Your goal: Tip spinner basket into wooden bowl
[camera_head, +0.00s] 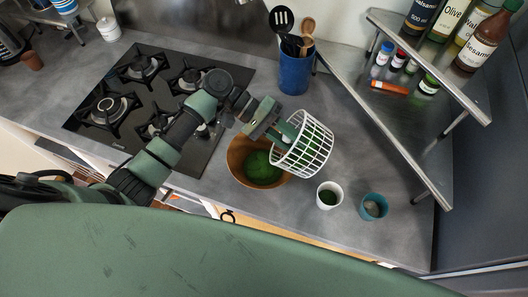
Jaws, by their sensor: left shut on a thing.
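The white spinner basket (312,147) is a wire-like grid basket held above the counter in the head view. It is tilted, and some green shows through its grid. My left gripper (285,133) is shut on the basket at its left side. The wooden bowl (238,150) stands on the counter below and to the left of the basket. Green contents lie in the bowl. The basket and gripper cover part of the bowl's right rim. My right gripper is not in view.
A gas hob (140,105) is at left. A blue utensil crock (295,70) stands behind. A metal shelf (440,75) with bottles is at right.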

